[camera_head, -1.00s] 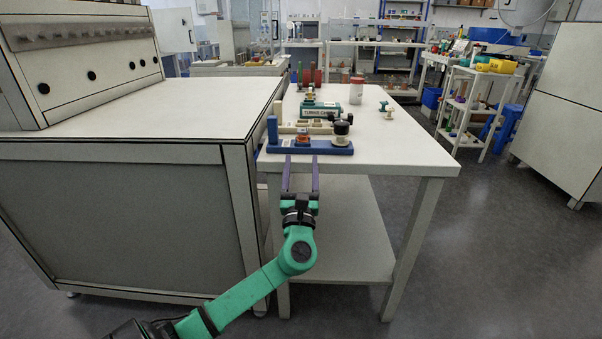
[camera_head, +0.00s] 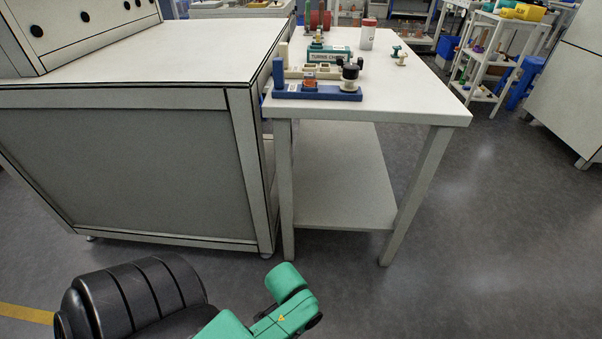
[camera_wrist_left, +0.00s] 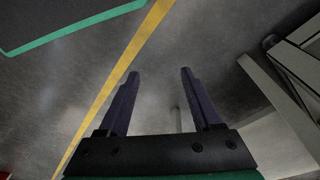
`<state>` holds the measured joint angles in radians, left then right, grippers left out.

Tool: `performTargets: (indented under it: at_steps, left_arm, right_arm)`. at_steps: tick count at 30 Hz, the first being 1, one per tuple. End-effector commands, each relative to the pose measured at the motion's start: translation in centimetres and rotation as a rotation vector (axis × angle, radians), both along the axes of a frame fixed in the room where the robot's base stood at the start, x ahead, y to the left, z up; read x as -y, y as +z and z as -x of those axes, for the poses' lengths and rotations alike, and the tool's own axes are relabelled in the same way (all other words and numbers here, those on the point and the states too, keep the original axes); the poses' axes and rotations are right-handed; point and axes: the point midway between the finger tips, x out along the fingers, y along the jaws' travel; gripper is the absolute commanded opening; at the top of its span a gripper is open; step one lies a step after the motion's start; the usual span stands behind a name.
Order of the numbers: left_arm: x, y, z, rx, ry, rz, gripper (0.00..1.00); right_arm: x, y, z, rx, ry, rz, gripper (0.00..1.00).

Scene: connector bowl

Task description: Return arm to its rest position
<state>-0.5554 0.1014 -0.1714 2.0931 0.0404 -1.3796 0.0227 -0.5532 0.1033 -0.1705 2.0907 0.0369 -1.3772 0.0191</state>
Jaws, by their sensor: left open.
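My left arm shows in the head view as green and black links at the bottom, folded low in front of the table; its gripper is outside that view. In the left wrist view my left gripper (camera_wrist_left: 160,88) has two dark fingers spread apart with nothing between them, over the grey floor. My right gripper is in neither view.
The white table (camera_head: 420,98) holds a blue fixture (camera_head: 315,93), a teal box (camera_head: 328,53), a red-capped jar (camera_head: 367,35) and small connectors (camera_head: 401,56). A large grey cabinet (camera_head: 130,165) stands on the left. Open floor lies right of the table.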

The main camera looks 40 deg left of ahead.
Motion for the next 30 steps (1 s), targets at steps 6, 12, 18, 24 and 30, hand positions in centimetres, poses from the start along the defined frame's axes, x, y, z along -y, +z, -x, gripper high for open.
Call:
performTargets:
  at_steps: [6, 12, 18, 24, 30]
  left_arm:
    - [-0.1, 0.0, -0.1, 0.003, -0.002, -0.003, 0.66]
    - [-0.2, 0.3, 0.0, 0.0, -0.003, -0.007, 0.66]
    - [-1.1, 0.3, 2.1, -0.022, -0.006, -0.03, 0.66]
    - [-3.6, 0.4, 9.7, -0.041, -0.022, -0.061, 0.66]
    - [-5.4, 1.2, 15.9, -0.045, -0.04, -0.074, 0.66]
  right_arm:
    - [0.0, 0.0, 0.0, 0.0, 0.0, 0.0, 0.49]
    - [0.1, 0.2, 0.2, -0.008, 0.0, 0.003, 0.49]
    - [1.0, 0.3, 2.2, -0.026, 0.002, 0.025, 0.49]
    - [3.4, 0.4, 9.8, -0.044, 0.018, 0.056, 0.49]
    - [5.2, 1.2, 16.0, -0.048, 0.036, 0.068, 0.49]
